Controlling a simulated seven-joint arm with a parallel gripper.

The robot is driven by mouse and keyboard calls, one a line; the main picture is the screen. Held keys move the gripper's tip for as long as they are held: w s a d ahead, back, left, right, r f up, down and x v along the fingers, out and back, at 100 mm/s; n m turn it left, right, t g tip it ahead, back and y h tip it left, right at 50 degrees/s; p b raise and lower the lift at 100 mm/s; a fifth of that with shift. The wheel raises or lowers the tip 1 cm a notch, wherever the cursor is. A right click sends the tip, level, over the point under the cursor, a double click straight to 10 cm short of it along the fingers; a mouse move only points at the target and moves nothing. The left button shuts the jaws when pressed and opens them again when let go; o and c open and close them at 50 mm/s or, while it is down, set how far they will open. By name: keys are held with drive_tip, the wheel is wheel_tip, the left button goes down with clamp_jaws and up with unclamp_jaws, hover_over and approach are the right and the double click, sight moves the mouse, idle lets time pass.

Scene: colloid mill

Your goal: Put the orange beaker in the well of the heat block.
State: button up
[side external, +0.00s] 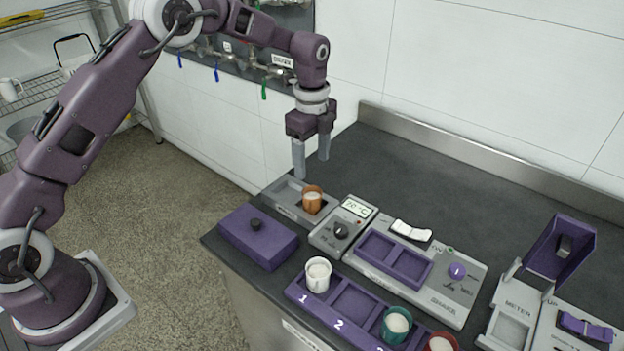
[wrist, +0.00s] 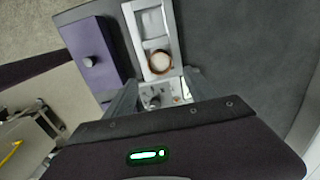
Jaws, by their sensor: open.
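The orange beaker (side external: 313,200) holds pale contents and stands upright in the recessed well of the grey heat block (side external: 283,213), at the end toward the display unit. The wrist view shows the beaker (wrist: 159,62) inside the heat block's frame (wrist: 131,35), with the rest of the recess empty. My gripper (side external: 311,167) is open and empty, with its fingers pointing down above the beaker and apart from it. In the wrist view the fingers of my gripper (wrist: 160,88) lie either side of the display unit, nearer the camera than the beaker.
A purple lid with a knob (side external: 258,238) lies left of the heat block. A dial and display unit (side external: 342,228) adjoins it. A numbered purple rack (side external: 352,305) holds white, green and red beakers. A shaker (side external: 455,290) and a meter (side external: 512,325) stand right. The back counter is clear.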

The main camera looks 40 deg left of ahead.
drive_tip(key=shift+r, duration=0.95)
drive_tip(key=s+a+r+n+t, duration=0.1)
drive_tip(key=s+r+n+t, duration=0.2)
drive_tip(key=s+r+n, duration=1.1)
drive_tip(key=s+r+n+t, duration=0.2)
drive_tip(key=s+n, duration=0.2)
drive_tip(key=s, duration=1.8)
drive_tip(key=shift+a+r+t, duration=0.2)
drive_tip(key=shift+r+t, duration=0.05)
drive_tip(key=shift+t, duration=0.05)
